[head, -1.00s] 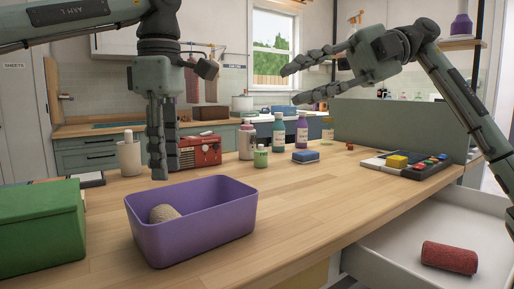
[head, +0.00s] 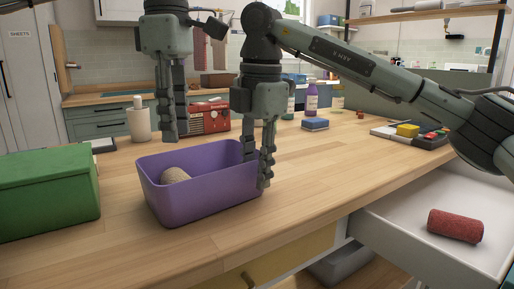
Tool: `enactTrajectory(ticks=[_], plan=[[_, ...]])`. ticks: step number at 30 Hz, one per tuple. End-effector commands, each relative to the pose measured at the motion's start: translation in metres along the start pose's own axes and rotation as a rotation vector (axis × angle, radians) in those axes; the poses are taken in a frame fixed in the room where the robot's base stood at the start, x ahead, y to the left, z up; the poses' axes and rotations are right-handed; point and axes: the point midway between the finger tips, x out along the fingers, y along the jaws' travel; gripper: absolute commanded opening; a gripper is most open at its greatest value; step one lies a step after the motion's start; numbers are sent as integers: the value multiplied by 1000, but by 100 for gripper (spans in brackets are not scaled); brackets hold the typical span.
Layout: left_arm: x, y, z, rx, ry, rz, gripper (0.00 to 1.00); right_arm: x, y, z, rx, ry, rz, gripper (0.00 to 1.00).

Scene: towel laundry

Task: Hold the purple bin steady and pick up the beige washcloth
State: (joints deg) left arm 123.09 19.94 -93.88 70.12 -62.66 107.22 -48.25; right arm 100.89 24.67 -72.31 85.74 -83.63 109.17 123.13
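The purple bin (head: 200,200) stands upright on the wooden counter, left of the middle in the head view. The beige washcloth (head: 175,175) lies rolled inside it, near its left end; its lower part is hidden by the bin's front wall. My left gripper (head: 176,138) hangs fingers down above the bin's far side, apart from the washcloth and empty; its finger gap is seen edge-on. My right gripper (head: 258,173) points down at the bin's right end, with one finger outside the wall and the other by the rim. I cannot tell whether it pinches the wall.
A green box (head: 45,195) stands left of the bin. A white dispenser (head: 139,122), a red radio (head: 210,118) and a blue sponge (head: 315,124) stand behind. An open drawer (head: 390,245) at right holds a red rolled cloth (head: 455,226). The counter right of the bin is clear.

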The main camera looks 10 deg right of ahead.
Motion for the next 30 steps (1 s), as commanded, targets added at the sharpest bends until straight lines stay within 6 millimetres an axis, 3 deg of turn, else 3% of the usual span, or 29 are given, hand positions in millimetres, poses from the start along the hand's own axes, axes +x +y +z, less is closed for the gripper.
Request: enactTrajectory(ticks=[6, 16, 23, 30], plan=[[0, 0, 0, 0, 0, 0, 34, 23, 0, 0, 0, 1, -1, 27], [0, 0, 0, 0, 0, 0, 34, 27, 0, 0, -1, 2, 0, 27], [0, 0, 0, 0, 0, 0, 34, 26, 0, 0, -1, 2, 0, 0], [0, 0, 0, 0, 0, 0, 36, 26, 0, 0, -1, 2, 0, 0]])
